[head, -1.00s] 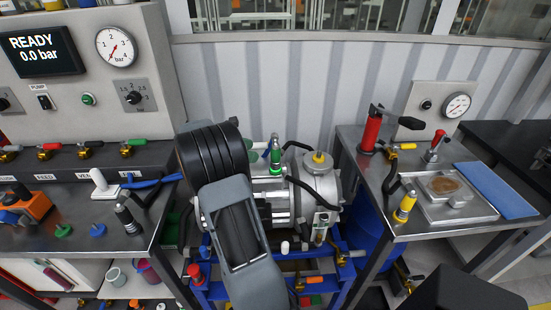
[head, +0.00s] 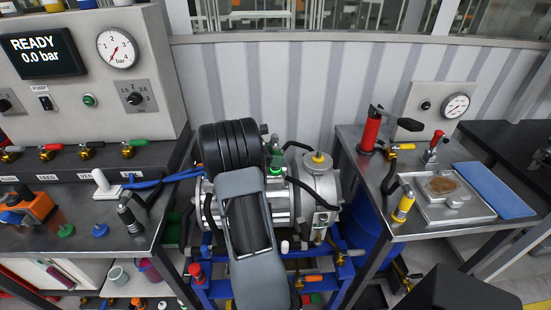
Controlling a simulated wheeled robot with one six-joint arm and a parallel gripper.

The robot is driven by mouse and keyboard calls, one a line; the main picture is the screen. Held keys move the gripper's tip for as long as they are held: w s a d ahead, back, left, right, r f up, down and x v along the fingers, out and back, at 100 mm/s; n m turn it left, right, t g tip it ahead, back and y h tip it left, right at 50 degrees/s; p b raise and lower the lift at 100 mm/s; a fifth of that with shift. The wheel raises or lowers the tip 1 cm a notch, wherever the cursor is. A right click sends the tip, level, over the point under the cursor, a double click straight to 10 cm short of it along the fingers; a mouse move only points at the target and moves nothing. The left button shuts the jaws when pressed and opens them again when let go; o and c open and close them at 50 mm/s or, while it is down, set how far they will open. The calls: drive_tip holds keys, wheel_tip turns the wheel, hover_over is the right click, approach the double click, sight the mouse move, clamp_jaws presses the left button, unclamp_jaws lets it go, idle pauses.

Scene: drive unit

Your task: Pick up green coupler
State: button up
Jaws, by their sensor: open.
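The green coupler (head: 276,161) stands upright on top of the silver drive unit (head: 316,187), near the middle of the head view. It has a grey upper end and a green band. My arm, with its black ribbed joint and grey link, stands just left of the coupler in the picture and partly covers it and the unit. My gripper does not show; I cannot see where its fingers are relative to the coupler.
A yellow cap (head: 319,158) and black hoses sit close by on the unit. The left bench (head: 95,255) carries a control panel (head: 95,70), small green and blue caps and a blue hose. The right bench (head: 420,225) holds a red pump (head: 371,132) and a tray.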

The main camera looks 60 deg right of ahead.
sight(273, 149)
drive_tip(key=c, duration=1.1)
drive_tip(key=shift+r, duration=0.2)
drive_tip(key=shift+r, duration=0.2)
drive_tip(key=r, duration=0.3)
drive_tip(key=shift+w+a+r+b, duration=0.1)
drive_tip(key=shift+a+r+b, duration=0.05)
drive_tip(key=shift+a+b, duration=0.2)
drive_tip(key=w+a+r+b, duration=0.1)
drive_tip(key=w+a+r, duration=0.1)
drive_tip(key=a+r, duration=0.7)
drive_tip(key=a, duration=0.4)
drive_tip(key=shift+w+a, duration=0.1)
